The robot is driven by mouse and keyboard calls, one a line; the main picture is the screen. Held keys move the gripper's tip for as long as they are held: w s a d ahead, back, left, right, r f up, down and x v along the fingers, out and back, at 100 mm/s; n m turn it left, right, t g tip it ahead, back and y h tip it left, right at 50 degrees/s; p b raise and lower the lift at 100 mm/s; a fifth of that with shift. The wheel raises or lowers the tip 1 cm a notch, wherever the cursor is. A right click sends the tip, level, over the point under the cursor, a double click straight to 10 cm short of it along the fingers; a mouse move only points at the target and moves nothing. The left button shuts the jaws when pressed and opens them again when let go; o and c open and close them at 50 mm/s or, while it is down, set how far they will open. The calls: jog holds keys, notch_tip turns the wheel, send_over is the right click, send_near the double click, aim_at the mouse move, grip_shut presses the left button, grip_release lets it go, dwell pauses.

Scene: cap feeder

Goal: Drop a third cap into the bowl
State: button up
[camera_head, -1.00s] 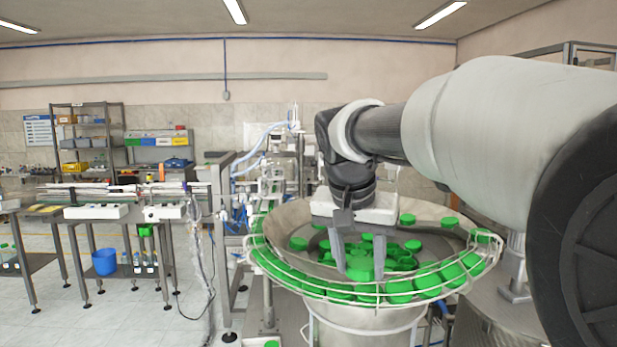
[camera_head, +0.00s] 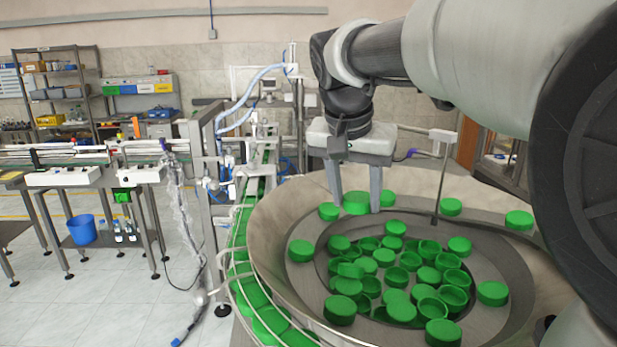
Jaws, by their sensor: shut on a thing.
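My gripper (camera_head: 356,202) points down over the far side of the metal feeder bowl (camera_head: 285,225). Its two fingers are shut on a green cap (camera_head: 356,203), held between the fingertips. Many green caps lie in the bowl's middle, among them one upturned cap (camera_head: 454,297). A few caps lie on the ring around the middle, such as one at the left (camera_head: 301,250) and one at the right (camera_head: 518,220). Whether the held cap touches the bowl surface, I cannot tell.
A curved rail with green caps (camera_head: 252,294) runs along the bowl's left side to a conveyor (camera_head: 262,160). A thin upright rod (camera_head: 441,180) stands at the bowl's back right. A work table with a blue bucket (camera_head: 82,229) beneath is at the left.

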jog(key=shift+w+f, duration=0.15)
jog(key=shift+w, duration=0.2)
jog(key=shift+s+f+b, duration=0.2)
jog(key=shift+f+b, duration=0.45)
notch_tip(320, 180, down, 4)
jog(key=b, duration=0.3)
jog(key=shift+f, duration=0.15)
